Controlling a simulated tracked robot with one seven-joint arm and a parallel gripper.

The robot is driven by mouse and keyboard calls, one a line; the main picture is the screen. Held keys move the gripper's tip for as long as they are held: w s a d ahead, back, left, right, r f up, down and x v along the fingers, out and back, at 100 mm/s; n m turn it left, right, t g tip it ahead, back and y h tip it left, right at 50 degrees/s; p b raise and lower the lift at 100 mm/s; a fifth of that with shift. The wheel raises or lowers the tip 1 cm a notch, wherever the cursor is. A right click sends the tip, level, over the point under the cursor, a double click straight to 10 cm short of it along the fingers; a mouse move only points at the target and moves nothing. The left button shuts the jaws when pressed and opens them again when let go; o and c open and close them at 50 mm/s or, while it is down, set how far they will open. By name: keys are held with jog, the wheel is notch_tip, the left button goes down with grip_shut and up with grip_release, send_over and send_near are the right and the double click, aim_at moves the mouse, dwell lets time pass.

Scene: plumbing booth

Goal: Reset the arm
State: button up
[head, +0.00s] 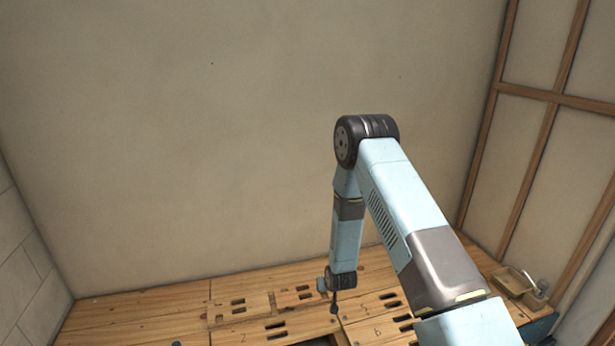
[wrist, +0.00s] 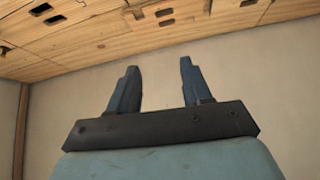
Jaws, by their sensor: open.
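In the head view the arm's end is small and dark above the planks, and the fingers cannot be made out clearly there.
A wood-framed panel wall (head: 540,130) is on the right. Space left of the arm is clear.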

jog(key=w+d+r, duration=0.1)
jog(key=d+r, duration=0.1)
jog(key=r, duration=0.9)
jog(key=d+r, duration=0.2)
jog(key=r, duration=0.8)
jog(key=s+d+r, duration=0.2)
jog(key=s+r, duration=0.1)
jog(key=r, duration=0.6)
jog(key=s+d+r, duration=0.2)
jog(key=s+r, duration=0.1)
jog(key=r, duration=0.5)
jog(key=s+d+r, duration=0.2)
jog(key=s+r, duration=0.4)
jog(key=s, duration=0.5)
jog(key=s+d+r+m+g+h, duration=0.1)
jog(key=s+d+r, duration=0.2)
jog(key=s+r, duration=0.4)
jog(key=s+d+r+m, duration=0.1)
jog(key=s+d+r, duration=0.2)
jog(key=s, duration=1.1)
notch_tip(320, 180, up, 3)
jog(key=shift+s+d+r+h, duration=0.2)
jog(key=shift+s+d+h, duration=0.05)
jog(key=shift+s+h, duration=0.15)
